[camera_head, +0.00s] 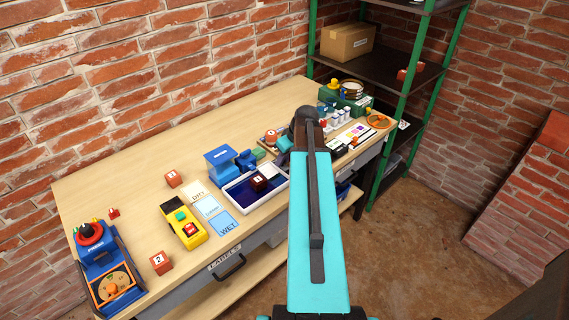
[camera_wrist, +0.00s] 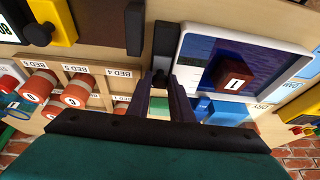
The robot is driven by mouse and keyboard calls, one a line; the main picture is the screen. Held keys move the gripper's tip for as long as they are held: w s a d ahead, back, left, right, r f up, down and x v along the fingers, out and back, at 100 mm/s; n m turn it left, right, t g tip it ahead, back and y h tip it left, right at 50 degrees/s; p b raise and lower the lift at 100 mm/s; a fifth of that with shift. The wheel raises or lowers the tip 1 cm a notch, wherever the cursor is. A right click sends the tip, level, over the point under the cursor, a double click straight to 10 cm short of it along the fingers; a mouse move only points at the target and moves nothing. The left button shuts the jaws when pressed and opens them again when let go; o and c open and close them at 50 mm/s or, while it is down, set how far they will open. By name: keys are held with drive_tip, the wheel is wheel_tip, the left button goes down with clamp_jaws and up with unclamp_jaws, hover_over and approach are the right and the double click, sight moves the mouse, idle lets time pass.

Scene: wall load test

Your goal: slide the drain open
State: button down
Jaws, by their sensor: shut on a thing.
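My gripper (camera_wrist: 160,84) is shut on a small dark piece (camera_wrist: 161,68) at the end of a dark upright bar (camera_wrist: 165,38), beside a white-rimmed tray. I take this piece to be the drain slide, but its shape is mostly hidden by the fingers. The tray (camera_head: 240,203) has a dark blue floor, and a dark red cube marked 1 (camera_head: 259,182) sits in it. The tray also shows in the wrist view (camera_wrist: 195,45), with the cube (camera_wrist: 231,77). In the head view my teal arm hides the gripper's fingertips and the grasped piece.
A blue machine (camera_head: 220,160) stands behind the tray. DRY, DAMP and WET cards (camera_head: 227,225) and a yellow device (camera_head: 187,227) lie left of it. Red cylinders (camera_wrist: 76,95) sit in a wooden rack marked BED. A green-posted shelf (camera_head: 405,72) stands at the right.

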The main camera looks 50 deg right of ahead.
sight(287, 169)
drive_tip(key=shift+s+a, duration=0.1)
drive_tip(key=shift+s, duration=1.9)
idle(0.3)
drive_tip(key=c, duration=1.6)
unclamp_jaws()
drive_tip(key=shift+c, duration=0.2)
drive_tip(key=shift+r, duration=0.15)
wheel_tip(287, 169, up, 7)
drive_tip(key=p, duration=0.3)
drive_tip(key=shift+p, duration=0.4)
drive_tip(key=shift+f, duration=0.2)
